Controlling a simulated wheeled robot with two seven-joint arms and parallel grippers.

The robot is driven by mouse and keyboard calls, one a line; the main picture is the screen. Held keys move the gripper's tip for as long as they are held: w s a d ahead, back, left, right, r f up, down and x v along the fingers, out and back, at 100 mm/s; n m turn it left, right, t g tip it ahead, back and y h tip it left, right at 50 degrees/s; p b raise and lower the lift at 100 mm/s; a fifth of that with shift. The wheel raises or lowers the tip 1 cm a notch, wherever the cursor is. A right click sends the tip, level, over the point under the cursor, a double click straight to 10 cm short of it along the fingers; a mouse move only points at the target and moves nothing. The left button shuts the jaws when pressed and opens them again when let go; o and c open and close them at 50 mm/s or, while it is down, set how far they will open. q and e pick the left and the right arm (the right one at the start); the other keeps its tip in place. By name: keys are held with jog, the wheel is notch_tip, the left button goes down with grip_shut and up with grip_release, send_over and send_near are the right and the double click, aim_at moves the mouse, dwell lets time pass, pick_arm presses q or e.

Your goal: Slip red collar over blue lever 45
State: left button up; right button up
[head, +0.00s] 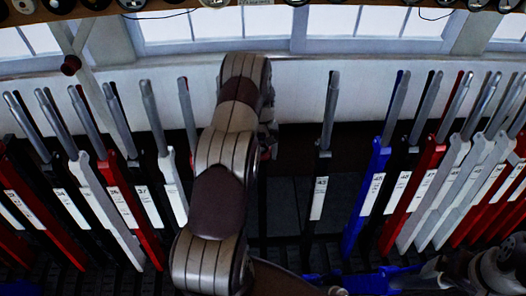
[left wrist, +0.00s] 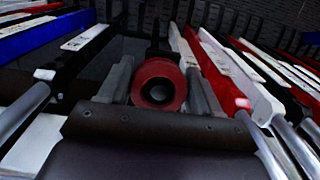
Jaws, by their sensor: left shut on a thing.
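The blue lever 45 (head: 367,200) stands in the row right of centre in the head view, with a grey handle and a white number plate. A blue lever (left wrist: 32,36) also shows at the upper left of the left wrist view. My left gripper (head: 267,140) is left of lever 45, mostly hidden behind my own arm. In the left wrist view its two grey fingers are shut on the red collar (left wrist: 160,66), a ring with its hole facing the camera. The collar is apart from the blue lever. My right gripper's fingers cannot be made out at the lower right.
A black lever 43 (head: 320,190) stands between my left gripper and lever 45. Black, red and white levers crowd close on the right, and more stand on the left. A shelf (head: 150,28) runs along the top, with windows behind. A gap lies beside lever 43.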

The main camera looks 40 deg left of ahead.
pick_arm(q)
jog(key=shift+f, duration=0.15)
jog(key=o, duration=1.1)
jog(key=shift+o, duration=0.2)
jog(key=shift+p+v, duration=1.85)
jog(key=shift+v, duration=2.65)
